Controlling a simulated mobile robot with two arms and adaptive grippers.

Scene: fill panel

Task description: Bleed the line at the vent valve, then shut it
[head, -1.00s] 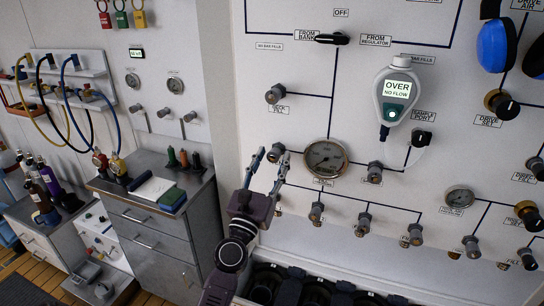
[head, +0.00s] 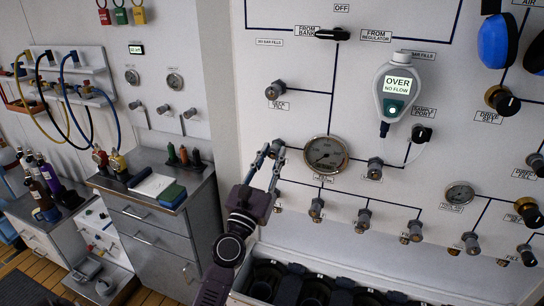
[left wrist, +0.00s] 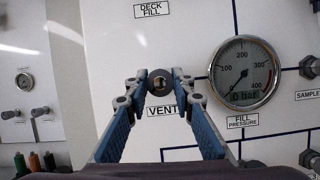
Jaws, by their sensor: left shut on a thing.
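The vent valve (left wrist: 162,80) is a small dark round knob on the white panel, above a VENT label (left wrist: 162,111). In the head view the knob (head: 278,146) is partly hidden by my fingers. My left gripper (left wrist: 161,84) has one blue finger on each side of the knob and is shut on it; it also shows in the head view (head: 271,152). The fill pressure gauge (head: 326,155) is right of the knob; in the left wrist view its display (left wrist: 244,96) reads 0 bar. My right gripper is not in view.
A handheld analyser (head: 397,88) on the panel reads OVER, NO FLOW. The deck fill knob (head: 275,90) is above the vent valve. Several small valves (head: 316,206) line the panel below. A grey cabinet (head: 155,235) stands at left.

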